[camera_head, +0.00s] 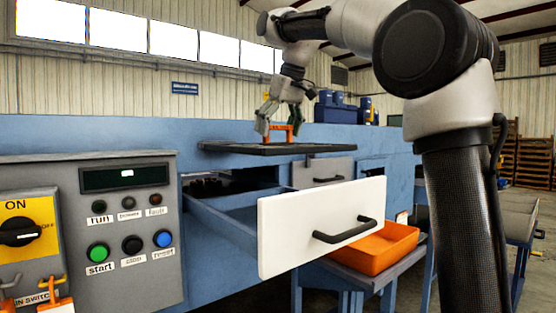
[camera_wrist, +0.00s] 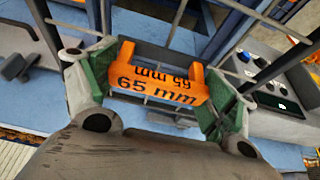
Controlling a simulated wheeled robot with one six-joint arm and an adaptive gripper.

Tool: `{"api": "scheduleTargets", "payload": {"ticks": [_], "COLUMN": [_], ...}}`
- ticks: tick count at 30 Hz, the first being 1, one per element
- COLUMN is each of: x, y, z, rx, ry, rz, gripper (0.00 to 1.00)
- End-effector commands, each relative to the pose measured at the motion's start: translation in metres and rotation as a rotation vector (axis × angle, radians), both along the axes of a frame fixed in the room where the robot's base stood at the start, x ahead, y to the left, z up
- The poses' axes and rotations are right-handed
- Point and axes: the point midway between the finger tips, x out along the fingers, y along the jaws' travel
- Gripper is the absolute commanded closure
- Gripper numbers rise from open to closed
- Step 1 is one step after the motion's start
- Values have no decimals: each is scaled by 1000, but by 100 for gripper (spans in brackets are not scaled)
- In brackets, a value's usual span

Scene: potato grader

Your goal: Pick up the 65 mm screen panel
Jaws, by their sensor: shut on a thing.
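The 65 mm screen panel (camera_head: 262,149) is a dark flat panel with an orange handle (camera_head: 281,132) on top. In the head view it hangs roughly level above the blue machine and its open drawer. My gripper (camera_head: 281,118) is shut on the orange handle from above. In the wrist view the handle (camera_wrist: 160,80) reads "65 mm" and sits between my green-padded fingers (camera_wrist: 160,88).
A white-fronted drawer (camera_head: 290,233) is pulled out below the panel. A second drawer front (camera_head: 318,172) sits behind it. An orange tray (camera_head: 378,248) rests on a blue stand to the right. The control box (camera_head: 125,240) stands at the left.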

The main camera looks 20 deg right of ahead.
Motion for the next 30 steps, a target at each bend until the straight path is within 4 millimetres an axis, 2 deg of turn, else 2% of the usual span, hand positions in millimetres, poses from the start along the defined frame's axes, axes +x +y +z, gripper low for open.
{"api": "scheduleTargets", "payload": {"ticks": [1,6,12,19,30], "x": [2,2,1,2,0], "y": [0,0,0,0,0], "z": [13,53,89,107,114], "rx": [1,0,0,0,0], "ry": [-5,-4,-3,-2,-1], "rz": [0,1,1,0,0], "gripper": [61,61,61,61,61]}}
